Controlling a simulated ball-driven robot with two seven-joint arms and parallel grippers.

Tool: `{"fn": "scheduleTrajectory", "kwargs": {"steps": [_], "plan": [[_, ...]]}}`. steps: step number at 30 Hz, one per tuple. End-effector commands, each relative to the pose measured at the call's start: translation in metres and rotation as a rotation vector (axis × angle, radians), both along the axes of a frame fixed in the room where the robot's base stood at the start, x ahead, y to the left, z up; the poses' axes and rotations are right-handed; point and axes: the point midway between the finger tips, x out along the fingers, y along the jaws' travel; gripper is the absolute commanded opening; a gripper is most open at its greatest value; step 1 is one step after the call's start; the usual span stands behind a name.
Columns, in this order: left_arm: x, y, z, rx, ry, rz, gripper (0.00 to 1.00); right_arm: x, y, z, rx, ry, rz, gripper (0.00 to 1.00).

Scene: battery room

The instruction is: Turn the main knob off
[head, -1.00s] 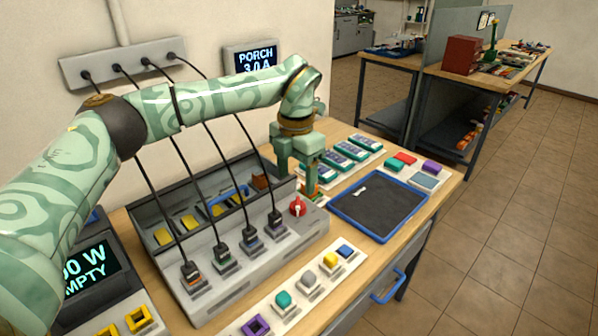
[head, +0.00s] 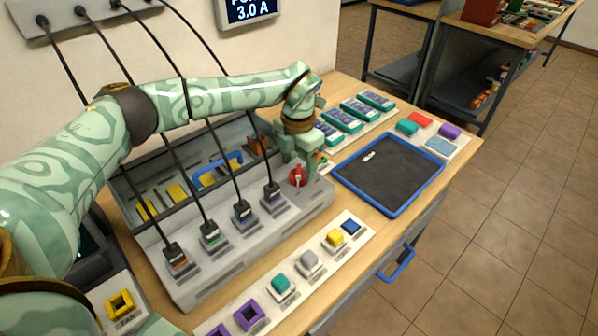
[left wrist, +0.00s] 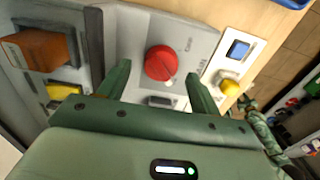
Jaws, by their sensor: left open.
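The red main knob (head: 298,176) sits on the right end of the grey charger panel (head: 250,238). In the left wrist view the knob (left wrist: 161,63) is round and red with a small pale pointer toward its lower right, beside faint lettering. My left gripper (head: 300,170) is open, just behind and above the knob in the head view. In the left wrist view its two fingers (left wrist: 158,88) stand apart, one on each side of the knob and short of it. I cannot see contact. My right gripper is not in view.
Black cables with plugs (head: 243,212) stand in the panel left of the knob. A blue-rimmed dark tray (head: 393,208) lies to the right. A strip of coloured blocks (head: 308,262) runs along the front. Green packs (head: 341,120) lie behind.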

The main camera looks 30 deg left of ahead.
Motion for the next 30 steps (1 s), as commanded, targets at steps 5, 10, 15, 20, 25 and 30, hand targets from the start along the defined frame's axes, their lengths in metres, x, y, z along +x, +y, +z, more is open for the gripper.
{"fn": "scheduleTrajectory", "kwargs": {"steps": [5,10,15,20,25,30], "plan": [[0.0,0.0,-0.021,0.0,-0.001,-0.001,0.64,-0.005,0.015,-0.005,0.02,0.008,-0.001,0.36],[0.001,0.0,-0.025,0.0,-0.003,-0.001,0.64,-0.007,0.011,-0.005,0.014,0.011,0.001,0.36],[0.001,0.0,-0.025,-0.001,-0.002,-0.001,0.64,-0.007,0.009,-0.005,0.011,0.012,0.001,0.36],[0.0,0.0,-0.025,-0.001,-0.002,-0.001,0.22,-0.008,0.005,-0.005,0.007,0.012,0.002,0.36],[0.0,0.0,-0.025,-0.001,-0.002,0.0,0.19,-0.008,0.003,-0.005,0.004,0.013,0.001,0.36],[0.0,0.0,-0.024,-0.001,-0.002,0.026,0.2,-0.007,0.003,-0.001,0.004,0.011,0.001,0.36]]}}
